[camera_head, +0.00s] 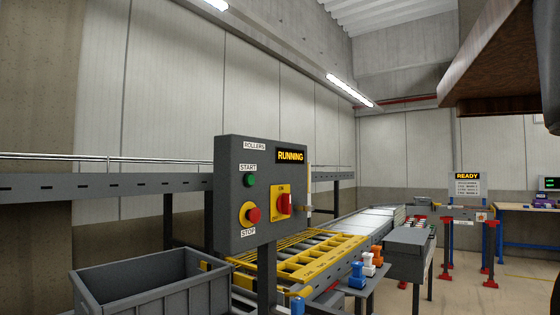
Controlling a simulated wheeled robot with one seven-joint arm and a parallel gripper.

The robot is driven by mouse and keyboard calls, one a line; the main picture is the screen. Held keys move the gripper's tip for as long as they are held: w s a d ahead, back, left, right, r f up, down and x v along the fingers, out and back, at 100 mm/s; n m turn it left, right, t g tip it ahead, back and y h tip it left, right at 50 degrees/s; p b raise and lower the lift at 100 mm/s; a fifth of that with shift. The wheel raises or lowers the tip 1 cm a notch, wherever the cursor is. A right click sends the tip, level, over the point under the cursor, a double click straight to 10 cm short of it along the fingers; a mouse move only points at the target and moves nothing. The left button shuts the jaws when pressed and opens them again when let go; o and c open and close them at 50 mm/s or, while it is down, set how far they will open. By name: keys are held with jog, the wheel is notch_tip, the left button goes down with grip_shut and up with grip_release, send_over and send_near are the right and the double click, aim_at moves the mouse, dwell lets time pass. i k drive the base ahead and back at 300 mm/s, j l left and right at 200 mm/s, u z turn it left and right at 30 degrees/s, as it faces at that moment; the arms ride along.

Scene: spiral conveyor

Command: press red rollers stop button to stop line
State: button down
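The grey control panel (228,190) stands on a post near the middle of the view, labelled ROLLERS. Its red stop button (253,215) sits on a yellow round base at the lower left, just above the STOP label (248,232). The green start button (250,180) is above it, under the START label. A red rotary switch (284,203) on a yellow plate is to the right, marked ON. The display (291,156) reads RUNNING. My gripper is not in view, so its distance from the button cannot be told.
A grey open crate (150,290) is at the lower left. A yellow-framed roller conveyor (318,258) runs behind the panel. Blue, white and orange items (368,263) stand to its right. A READY sign (467,184) is further back. A brown overhead structure (495,60) fills the upper right.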

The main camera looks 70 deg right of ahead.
aim_at(254, 215)
jog(key=z, duration=1.4)
